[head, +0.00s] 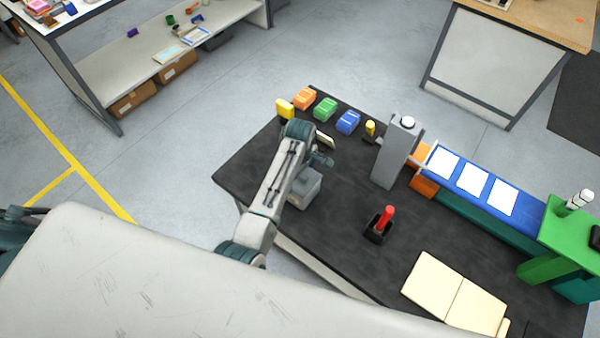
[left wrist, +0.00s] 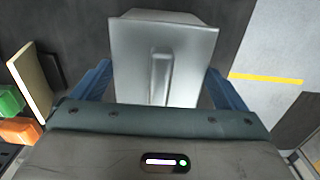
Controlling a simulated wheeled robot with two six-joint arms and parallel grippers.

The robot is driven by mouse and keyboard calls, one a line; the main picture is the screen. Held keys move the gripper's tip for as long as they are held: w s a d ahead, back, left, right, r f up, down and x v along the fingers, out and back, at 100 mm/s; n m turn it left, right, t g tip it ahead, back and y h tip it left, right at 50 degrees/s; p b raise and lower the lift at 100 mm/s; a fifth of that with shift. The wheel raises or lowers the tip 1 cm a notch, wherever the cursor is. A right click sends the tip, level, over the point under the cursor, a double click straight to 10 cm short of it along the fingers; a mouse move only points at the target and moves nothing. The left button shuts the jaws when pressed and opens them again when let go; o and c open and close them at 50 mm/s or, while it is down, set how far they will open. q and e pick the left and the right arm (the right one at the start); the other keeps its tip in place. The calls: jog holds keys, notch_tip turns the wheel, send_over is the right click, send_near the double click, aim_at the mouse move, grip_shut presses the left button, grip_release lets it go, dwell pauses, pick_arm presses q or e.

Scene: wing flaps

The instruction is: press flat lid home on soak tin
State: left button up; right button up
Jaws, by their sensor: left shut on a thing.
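My left gripper (head: 318,163) reaches over the dark bench. In the left wrist view its two blue fingers (left wrist: 160,85) stand on either side of a flat grey lid (left wrist: 135,55) with a raised rib along its middle, and it is shut on this lid. A grey box, which looks like the soak tin (left wrist: 170,15), shows just beyond the lid's far edge. In the head view a grey box shape (head: 307,190) shows beside my left forearm, partly hidden by it. I cannot tell whether the lid is seated or sits above the tin. My right gripper is not in view.
A cream panel (head: 325,140) stands near the gripper. Yellow, orange, green and blue blocks (head: 325,108) line the bench's far edge.

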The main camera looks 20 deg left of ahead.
pick_arm(q)
jog(key=shift+f, duration=0.1)
dwell(0.7)
jog(key=o, duration=0.6)
jog(key=shift+o, duration=0.2)
jog(key=shift+r, duration=3.5)
